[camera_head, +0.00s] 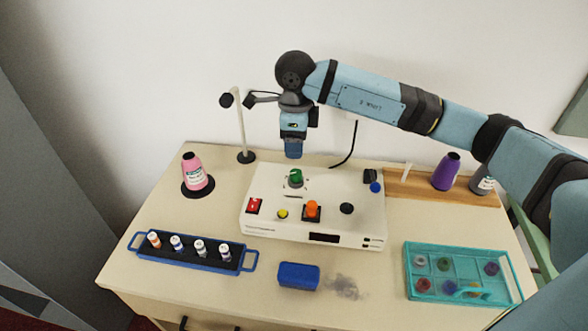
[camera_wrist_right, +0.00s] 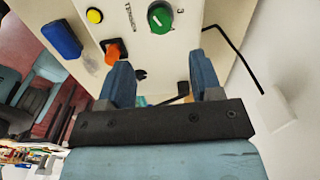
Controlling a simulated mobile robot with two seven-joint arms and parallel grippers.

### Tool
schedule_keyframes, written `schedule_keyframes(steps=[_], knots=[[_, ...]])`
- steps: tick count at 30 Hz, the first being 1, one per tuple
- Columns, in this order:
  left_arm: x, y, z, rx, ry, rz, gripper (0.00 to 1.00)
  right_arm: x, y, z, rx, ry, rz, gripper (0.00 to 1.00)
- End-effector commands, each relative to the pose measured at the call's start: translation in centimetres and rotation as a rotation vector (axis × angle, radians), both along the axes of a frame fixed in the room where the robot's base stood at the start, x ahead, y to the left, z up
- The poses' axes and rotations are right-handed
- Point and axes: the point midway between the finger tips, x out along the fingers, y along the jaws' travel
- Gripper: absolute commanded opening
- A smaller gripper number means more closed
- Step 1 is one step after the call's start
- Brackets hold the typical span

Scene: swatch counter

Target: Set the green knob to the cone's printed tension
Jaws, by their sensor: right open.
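The green knob (camera_head: 296,177) sits at the top middle of a white control box (camera_head: 265,219). In the right wrist view the green knob (camera_wrist_right: 160,17) shows a pale pointer mark, with "Tension" lettering and a "3" printed near it. A pink thread cone (camera_head: 193,172) with a white label stands at the left; its print is too small to read. My right gripper (camera_head: 293,150) points down above and behind the knob, apart from it. In the right wrist view its two blue fingers (camera_wrist_right: 163,80) are apart with nothing between them. My left gripper is not seen.
The box also carries an orange knob (camera_head: 312,208), a red switch (camera_head: 254,205) and a yellow button (camera_head: 283,213). A thin stand (camera_head: 241,130) rises behind the box. A blue rack (camera_head: 190,259) of spools, a blue block (camera_head: 298,275) and a teal tray (camera_head: 415,254) lie in front. A purple cone (camera_head: 446,172) stands right.

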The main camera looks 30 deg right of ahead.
Motion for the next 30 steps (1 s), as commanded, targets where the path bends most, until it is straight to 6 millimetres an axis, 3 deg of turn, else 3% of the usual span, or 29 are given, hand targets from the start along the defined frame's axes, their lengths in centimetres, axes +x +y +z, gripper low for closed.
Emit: schedule_keyframes(steps=[6,12,18,26,27,30], knots=[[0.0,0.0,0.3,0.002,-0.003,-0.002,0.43,0.0,0.0,-4.9,0.001,0.004,0.000,0.59],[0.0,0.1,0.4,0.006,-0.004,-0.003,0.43,0.1,0.0,-8.1,0.003,0.002,0.000,0.59],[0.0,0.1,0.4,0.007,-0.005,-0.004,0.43,0.1,-0.1,-9.5,0.002,0.001,-0.001,0.59],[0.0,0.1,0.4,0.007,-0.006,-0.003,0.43,0.1,0.0,-9.7,0.002,0.000,0.000,0.59],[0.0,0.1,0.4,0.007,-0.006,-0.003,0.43,0.1,0.0,-9.7,0.003,0.001,0.000,0.57],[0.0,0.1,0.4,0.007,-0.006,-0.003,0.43,0.1,0.0,-9.6,0.003,0.001,0.000,0.34]])
